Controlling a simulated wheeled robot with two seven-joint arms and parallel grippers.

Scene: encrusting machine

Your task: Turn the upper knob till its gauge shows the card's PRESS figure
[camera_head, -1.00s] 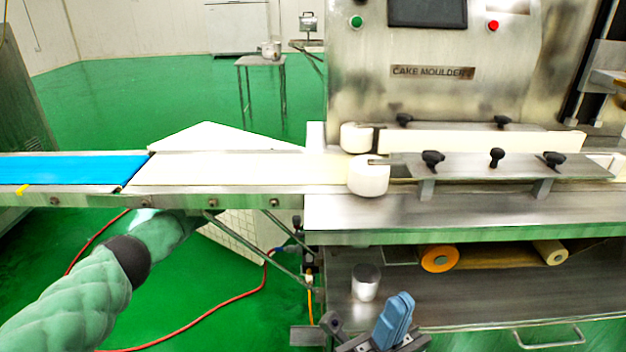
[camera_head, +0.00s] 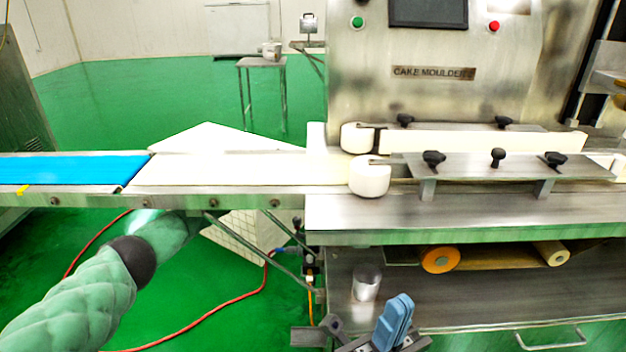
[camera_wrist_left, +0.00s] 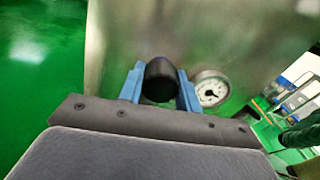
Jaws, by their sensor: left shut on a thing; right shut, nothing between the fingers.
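In the left wrist view my left gripper (camera_wrist_left: 160,88) has its blue fingers on either side of a dark round knob (camera_wrist_left: 161,76) and is shut on it. My right gripper (camera_head: 393,322) is shut and empty at the bottom, in front of the machine's lower shelf. I cannot make out the card.
The conveyor with a blue belt (camera_head: 70,170) runs left from the cake moulder (camera_head: 430,100). A red hose (camera_head: 215,318) lies on the green floor. A metal cylinder (camera_head: 366,283) stands on the lower shelf, near my right gripper.

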